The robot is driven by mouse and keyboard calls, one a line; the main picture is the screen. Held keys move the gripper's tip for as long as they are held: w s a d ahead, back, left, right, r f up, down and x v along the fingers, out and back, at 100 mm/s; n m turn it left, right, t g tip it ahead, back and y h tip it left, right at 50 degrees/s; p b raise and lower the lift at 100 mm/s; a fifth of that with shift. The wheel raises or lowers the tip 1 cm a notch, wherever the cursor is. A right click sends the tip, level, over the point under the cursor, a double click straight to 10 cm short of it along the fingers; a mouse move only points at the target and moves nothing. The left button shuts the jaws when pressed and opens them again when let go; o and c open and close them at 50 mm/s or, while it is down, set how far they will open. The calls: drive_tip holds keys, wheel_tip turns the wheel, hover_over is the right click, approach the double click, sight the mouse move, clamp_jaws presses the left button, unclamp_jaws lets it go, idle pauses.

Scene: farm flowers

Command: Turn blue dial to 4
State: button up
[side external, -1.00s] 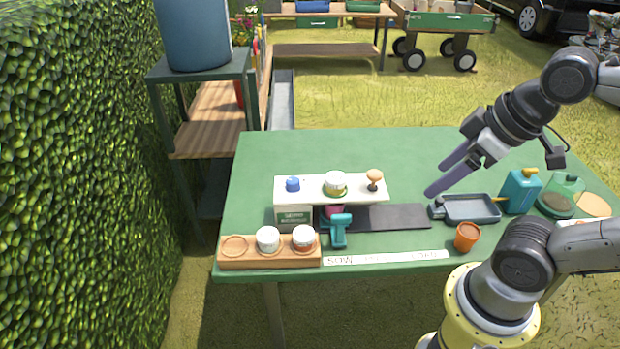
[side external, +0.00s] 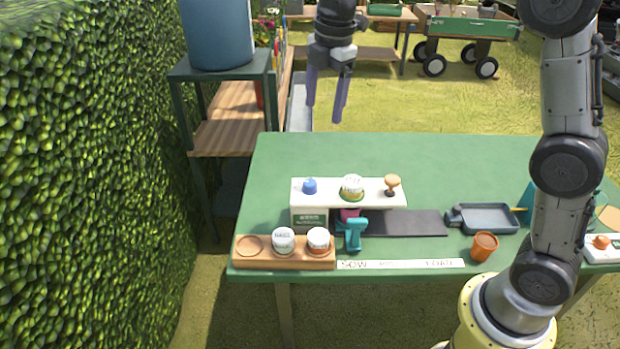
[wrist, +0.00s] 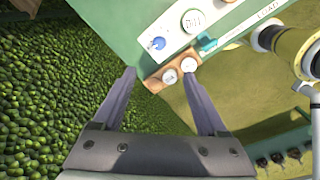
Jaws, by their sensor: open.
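The blue dial (side external: 309,186) sits on the left part of a white panel (side external: 332,198) raised above the green table. In the wrist view the dial (wrist: 158,43) shows at the top, beyond the left fingertip, on the white panel (wrist: 175,30). Its pointer and numbers are too small to read. My gripper (side external: 325,112) is open and empty, fingers pointing down, high above and behind the table, apart from the dial. In the wrist view my gripper (wrist: 158,78) has its two fingers spread wide.
The white panel also bears a round green-and-white part (side external: 352,187) and a wooden knob (side external: 392,184). A wooden tray (side external: 245,262) with two jars, a teal handle (side external: 354,233), an orange pot (side external: 484,246) and a grey tray (side external: 488,217) are nearby. The table's back is clear.

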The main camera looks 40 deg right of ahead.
drive_tip(key=g, duration=0.1)
hover_over(310, 182)
wheel_tip(310, 182, down, 6)
wheel_tip(310, 182, down, 15)
drive_tip(key=shift+r, duration=0.15)
clamp_jaws()
idle(0.4)
